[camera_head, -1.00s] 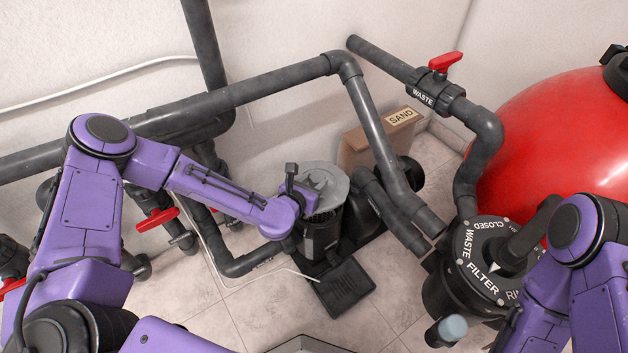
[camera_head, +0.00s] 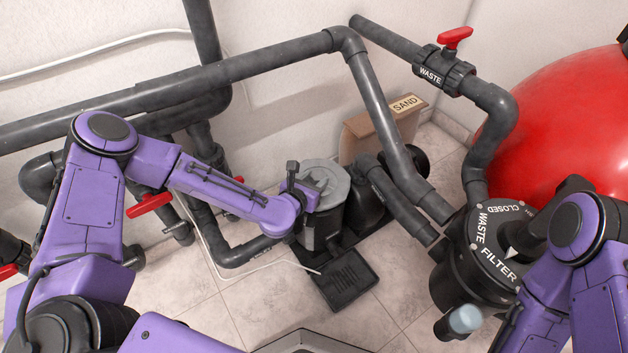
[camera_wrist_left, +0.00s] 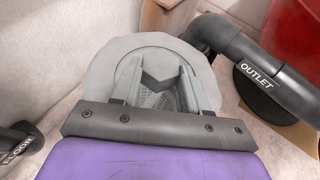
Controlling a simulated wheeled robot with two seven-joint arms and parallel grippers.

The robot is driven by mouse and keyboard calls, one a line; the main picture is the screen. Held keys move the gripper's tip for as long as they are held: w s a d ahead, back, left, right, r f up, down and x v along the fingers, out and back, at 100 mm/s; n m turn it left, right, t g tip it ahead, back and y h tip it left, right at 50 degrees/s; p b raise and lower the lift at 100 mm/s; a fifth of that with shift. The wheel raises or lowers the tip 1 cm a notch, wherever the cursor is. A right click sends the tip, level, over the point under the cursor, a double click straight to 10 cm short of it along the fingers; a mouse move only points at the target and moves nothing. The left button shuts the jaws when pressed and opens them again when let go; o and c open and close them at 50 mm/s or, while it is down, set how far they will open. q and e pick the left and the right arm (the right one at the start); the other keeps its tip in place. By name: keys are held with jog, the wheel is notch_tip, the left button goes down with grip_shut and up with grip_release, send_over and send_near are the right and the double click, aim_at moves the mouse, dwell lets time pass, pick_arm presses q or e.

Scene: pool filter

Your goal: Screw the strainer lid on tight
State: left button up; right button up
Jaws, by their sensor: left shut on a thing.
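The grey strainer lid (camera_head: 331,180) sits on top of the dark strainer housing (camera_head: 321,228) of the pump. In the left wrist view the lid (camera_wrist_left: 97,76) is a scalloped grey disc with a raised knob (camera_wrist_left: 160,68) in its middle. My left gripper (camera_head: 314,184) is over the lid, and in the left wrist view its fingers (camera_wrist_left: 158,84) are shut on the knob from both sides. The fingers hide part of the lid. I cannot tell how tightly the lid is seated. My right arm shows at the lower right, but its gripper is out of view.
Dark pipes (camera_head: 379,115) run behind and right of the pump. A sand box (camera_head: 372,135) stands behind it. A multiport valve (camera_head: 465,262) and a red tank (camera_head: 560,125) are to the right. Red-handled valves (camera_head: 148,206) stand at the left.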

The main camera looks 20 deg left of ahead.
dwell(0.8)
pick_arm(q)
jog(key=shift+s+a+f+b, duration=0.15)
jog(key=shift+f+b, duration=0.9)
jog(key=shift+b, duration=0.6)
jog(key=shift+s+f+b, duration=0.15)
jog(key=shift+s+b, duration=0.05)
jog(key=shift+b, duration=0.25)
jog(key=shift+w+r+p, duration=0.1)
jog(key=shift+r+p, duration=0.1)
jog(key=shift+p, duration=0.1)
jog(key=shift+r, duration=0.25)
jog(key=shift+r, duration=0.15)
jog(key=shift+w+d, duration=0.2)
jog(key=shift+w, duration=0.1)
jog(key=shift+r, duration=0.1)
